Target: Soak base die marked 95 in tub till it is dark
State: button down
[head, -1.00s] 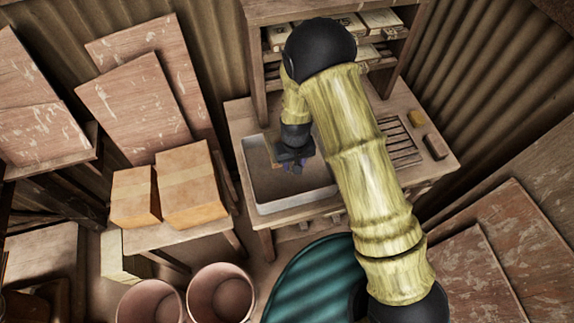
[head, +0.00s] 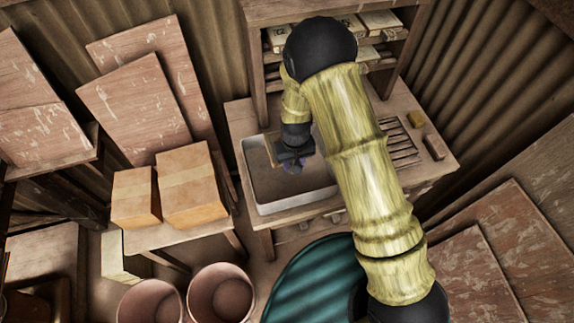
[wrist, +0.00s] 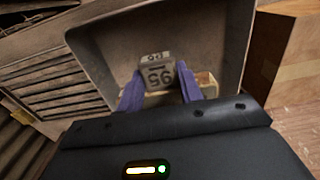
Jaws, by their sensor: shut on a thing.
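The tub (head: 296,206) is a pale, deep-rimmed basin with a brown inside, standing at the left of the workbench. My gripper (head: 291,168) reaches down inside it. In the wrist view my gripper (wrist: 161,92) has its two purple fingers shut on the base die marked 95 (wrist: 157,78), a grey block with dark digits that read upside down. A pale tan surface (wrist: 207,84) shows beside the right finger; I cannot tell whether it belongs to the die. The die's underside is hidden, and I cannot tell how deep it sits in the liquid. In the head view the die is hidden.
A shelf (head: 259,75) with several dies stands behind. Cardboard boxes (head: 190,187) stand left of the bench.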

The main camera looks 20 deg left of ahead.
jog(key=shift+r+p, duration=0.9)
jog(key=shift+r, duration=0.8)
jog(key=w+d+f+m+b, duration=0.2)
jog(key=d+f, duration=0.1)
jog(key=d, duration=0.5)
jog(key=w+d+f+m+b, duration=0.2)
jog(key=d+f+b, duration=0.1)
jog(key=d, duration=0.6)
jog(key=w+d+f+m+b, duration=0.2)
jog(key=d+f, duration=0.1)
jog(key=d, duration=0.6)
jog(key=shift+w+f+b, duration=0.3)
jog(key=shift+f+b, duration=0.05)
jog(key=shift+f, duration=0.05)
